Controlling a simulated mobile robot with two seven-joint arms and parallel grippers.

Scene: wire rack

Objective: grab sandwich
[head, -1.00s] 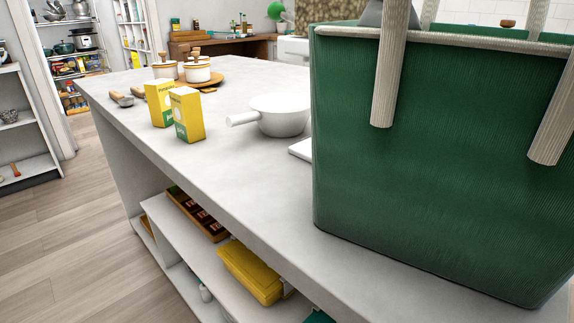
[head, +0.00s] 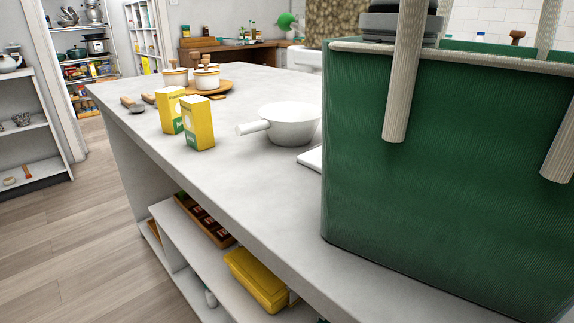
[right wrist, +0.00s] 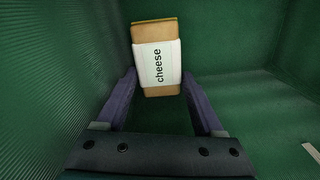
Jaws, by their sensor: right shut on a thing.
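The sandwich (right wrist: 157,60) is a tan block with a white band reading "cheese". It shows in the right wrist view inside a green bag (head: 440,170). My right gripper (right wrist: 160,84) has its two purple-grey fingers on either side of the sandwich's near end and is shut on it. The bag's ribbed green walls surround the gripper and the sandwich. In the head view the bag stands on the right of the counter and its front wall hides the sandwich and the gripper. A dark grey part of my arm shows above the bag's rim. My left gripper is not in view.
The bag's pale handles (head: 405,80) hang over its front wall. On the grey counter (head: 250,185) are a white saucepan (head: 290,125), two yellow cartons (head: 198,125) and lidded pots (head: 206,78). A yellow box (head: 255,280) lies on the shelf below.

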